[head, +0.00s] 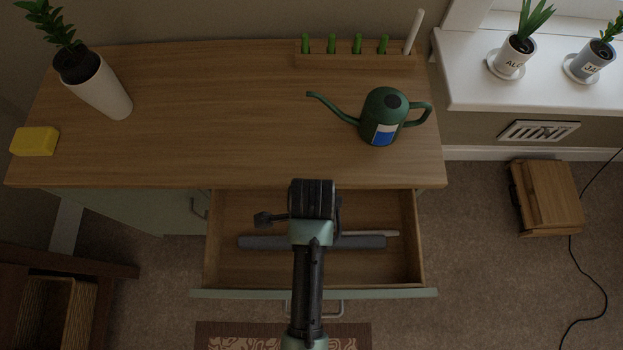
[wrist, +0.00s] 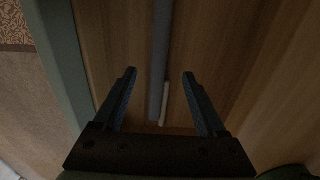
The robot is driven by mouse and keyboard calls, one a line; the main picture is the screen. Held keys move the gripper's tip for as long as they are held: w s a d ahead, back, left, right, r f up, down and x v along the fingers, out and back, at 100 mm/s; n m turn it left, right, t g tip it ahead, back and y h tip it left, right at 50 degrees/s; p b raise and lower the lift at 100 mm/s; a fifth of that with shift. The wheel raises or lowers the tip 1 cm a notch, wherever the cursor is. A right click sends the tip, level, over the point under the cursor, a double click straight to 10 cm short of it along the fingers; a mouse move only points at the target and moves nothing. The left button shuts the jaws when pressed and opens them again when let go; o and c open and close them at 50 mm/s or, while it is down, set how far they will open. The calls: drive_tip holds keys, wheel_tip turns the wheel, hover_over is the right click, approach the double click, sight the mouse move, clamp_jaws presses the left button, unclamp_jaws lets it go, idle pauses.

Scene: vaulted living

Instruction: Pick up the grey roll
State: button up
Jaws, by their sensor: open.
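The grey roll (head: 262,242) is a long thin cylinder lying crosswise in the open drawer (head: 240,272). In the head view my arm hides its middle part. In the wrist view the grey roll (wrist: 161,50) runs from the top edge down between my fingers. My gripper (wrist: 158,75) is open, with one finger on each side of the roll's line. It is above the drawer and does not visibly touch the roll. A thin white stick (head: 385,233) lies beside the roll, and it also shows in the wrist view (wrist: 164,105).
A green watering can (head: 384,115), a white vase with a plant (head: 105,92) and a yellow block (head: 35,141) stand on the wooden cabinet top (head: 220,110). The drawer front (head: 390,293) bounds the drawer. A wooden box (head: 546,196) is on the floor to the right.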

wheel_tip(320, 180, down, 10)
drive_tip(key=shift+s+b, duration=0.1)
drive_tip(key=shift+b, duration=0.8)
clamp_jaws()
